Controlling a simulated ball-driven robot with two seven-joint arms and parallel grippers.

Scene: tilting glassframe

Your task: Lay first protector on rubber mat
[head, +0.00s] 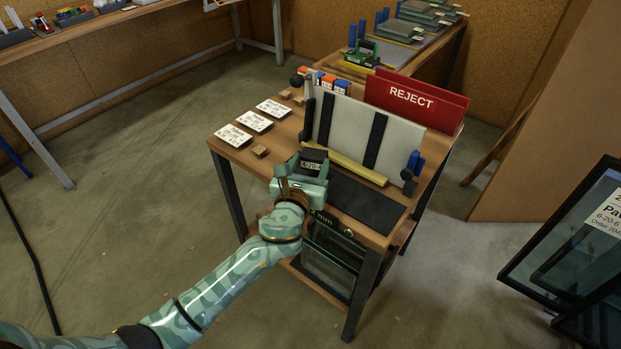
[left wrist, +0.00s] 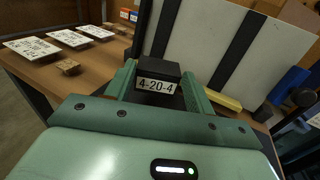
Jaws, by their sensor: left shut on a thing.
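My left gripper (head: 302,172) is shut on a small black block with a white label, the protector (head: 314,155). In the left wrist view the protector (left wrist: 158,75) sits between the two green fingers (left wrist: 160,88), its label reading "4-20-4". The dark rubber mat (head: 365,203) lies along the front of the wooden table (head: 232,153). In the head view the gripper and protector are at the mat's left end; the protector looks held up, its height over the table unclear. The arm and gripper hide part of the mat's left end. My right gripper is not in view.
A tilted pale board (head: 350,128) with black strips and a yellow ledge (head: 357,168) stands behind the mat. A red REJECT bin (head: 415,98) is behind it. White cards (head: 255,121) and small wooden blocks (head: 261,151) lie left. Glass panes (head: 332,262) stand below the tabletop.

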